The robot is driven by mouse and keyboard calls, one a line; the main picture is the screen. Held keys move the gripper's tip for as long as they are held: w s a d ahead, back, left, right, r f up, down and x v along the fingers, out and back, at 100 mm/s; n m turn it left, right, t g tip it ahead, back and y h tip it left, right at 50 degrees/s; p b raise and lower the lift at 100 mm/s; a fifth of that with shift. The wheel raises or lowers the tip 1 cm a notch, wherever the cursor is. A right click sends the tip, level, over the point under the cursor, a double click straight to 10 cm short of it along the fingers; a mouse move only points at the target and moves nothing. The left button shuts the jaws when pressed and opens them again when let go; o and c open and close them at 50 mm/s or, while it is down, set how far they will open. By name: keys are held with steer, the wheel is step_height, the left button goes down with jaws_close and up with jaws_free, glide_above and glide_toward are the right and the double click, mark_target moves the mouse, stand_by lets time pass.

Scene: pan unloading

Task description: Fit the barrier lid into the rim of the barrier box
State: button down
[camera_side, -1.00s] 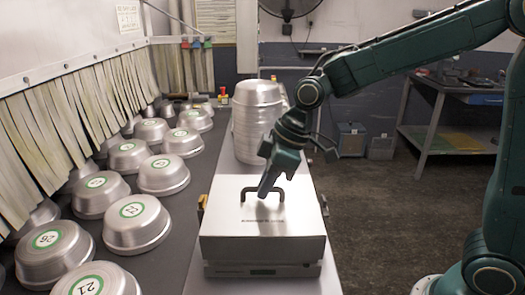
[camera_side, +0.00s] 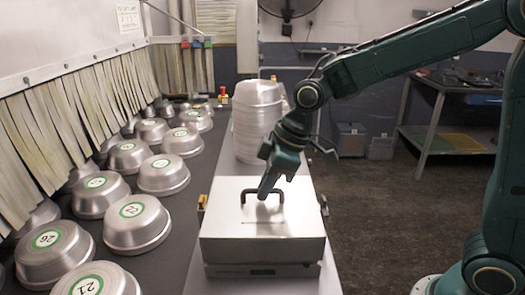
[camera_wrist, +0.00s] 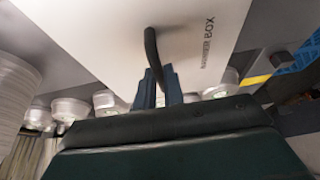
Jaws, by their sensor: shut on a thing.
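The barrier lid (camera_side: 290,212) is a pale metal slab with a black arched handle (camera_side: 247,192). In the side view it lies roughly level over the barrier box (camera_side: 225,270), whose narrower lower front with a dark display shows beneath. My gripper (camera_side: 265,190) comes down from the upper right and is shut on the handle. In the wrist view the fingers (camera_wrist: 158,88) close around the dark handle (camera_wrist: 151,48), with the lid's lettered pale face (camera_wrist: 110,40) behind. The rim is hidden, so I cannot tell whether the lid is seated in it.
Orange-and-dark latches stand at the box's left (camera_side: 202,203) and right (camera_side: 323,205) sides. A tall stack of metal pans (camera_side: 257,120) stands behind the box. Numbered pans (camera_side: 137,224) cover the dark conveyor on the left. Open floor (camera_side: 400,220) lies to the right.

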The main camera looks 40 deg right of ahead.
steer(key=shift+f, duration=0.7)
stand_by(0.8)
steer(key=c, duration=1.4)
jaws_free()
steer(key=v, duration=1.4)
steer(key=s+d+f+m+t+h, duration=0.1)
steer(key=s+d+f+m, duration=0.1)
steer(key=s, duration=0.6)
steer(key=s+d+f+m+t+h, duration=0.1)
steer(key=s+d+f+m+h, duration=0.1)
steer(key=s+d+m, duration=0.3)
steer(key=s+f+m, duration=0.1)
steer(key=s+m, duration=0.1)
steer(key=s, duration=0.2)
steer(key=shift+s+d, duration=0.3)
steer(key=shift+d, duration=0.05)
